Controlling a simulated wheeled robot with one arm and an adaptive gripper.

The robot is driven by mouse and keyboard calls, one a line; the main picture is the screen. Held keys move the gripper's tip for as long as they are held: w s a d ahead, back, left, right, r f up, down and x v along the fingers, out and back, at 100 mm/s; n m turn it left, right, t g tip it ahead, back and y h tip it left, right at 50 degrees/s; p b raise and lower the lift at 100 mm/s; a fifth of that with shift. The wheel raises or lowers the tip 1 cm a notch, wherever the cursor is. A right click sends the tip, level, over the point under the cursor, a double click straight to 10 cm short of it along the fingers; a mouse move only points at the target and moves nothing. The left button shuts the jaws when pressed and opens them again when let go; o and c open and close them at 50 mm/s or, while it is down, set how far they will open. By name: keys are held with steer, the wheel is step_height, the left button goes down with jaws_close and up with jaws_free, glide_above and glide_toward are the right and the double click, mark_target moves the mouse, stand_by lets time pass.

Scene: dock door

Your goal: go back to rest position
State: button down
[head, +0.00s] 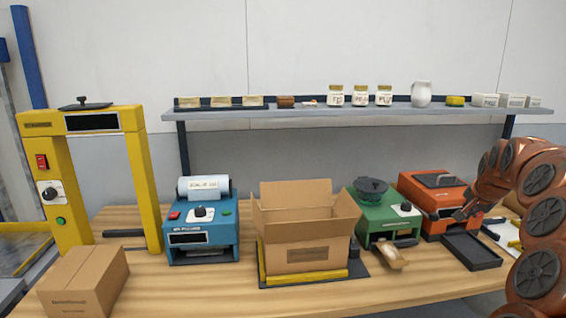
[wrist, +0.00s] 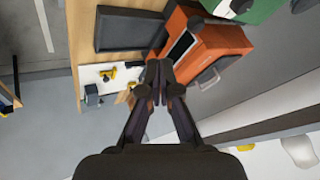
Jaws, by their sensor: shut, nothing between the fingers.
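My gripper (wrist: 157,72) is shut and empty; in the wrist view its two dark fingers meet in the middle. In the head view its tip (head: 461,213) shows at the right, in front of the orange machine (head: 428,202). The gripper is above the bench, and I cannot tell whether it touches the machine. The orange machine also shows in the wrist view (wrist: 222,48), just right of the fingertips. My arm comes in from the right edge of the head view and hides part of the bench's right end.
An open cardboard box (head: 305,250) stands mid-bench, between a blue machine (head: 203,232) and a green machine (head: 388,215). A black tray (head: 471,251) lies before the orange machine. A yellow frame (head: 142,195) and closed carton (head: 84,283) stand left. A shelf (head: 330,113) with jars runs behind.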

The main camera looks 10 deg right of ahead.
steer(key=s+a+f+n+g+y, duration=0.1)
steer(key=s+a+n, duration=0.2)
steer(key=a, duration=0.7)
steer(key=s+a+f+n+g+y, duration=0.15)
steer(key=s+a, duration=0.25)
steer(key=a, duration=0.7)
steer(key=s+a+f+n+g+y, duration=0.1)
steer(key=s+a+n, duration=0.25)
steer(key=a, duration=0.65)
steer(key=s+a+f+n+g, duration=0.1)
steer(key=s+a+f, duration=0.1)
steer(key=s, duration=0.7)
steer(key=s+a+f+n+g, duration=0.2)
steer(key=s+a, duration=0.3)
steer(key=s, duration=0.4)
steer(key=s+a+f+n+g, duration=0.2)
steer(key=s+a+f, duration=0.2)
steer(key=s, duration=0.5)
steer(key=shift+s+f+p, duration=0.2)
steer(key=shift+s+p, duration=0.1)
steer(key=shift+s, duration=0.05)
steer(key=shift+a, duration=0.1)
stand_by(1.8)
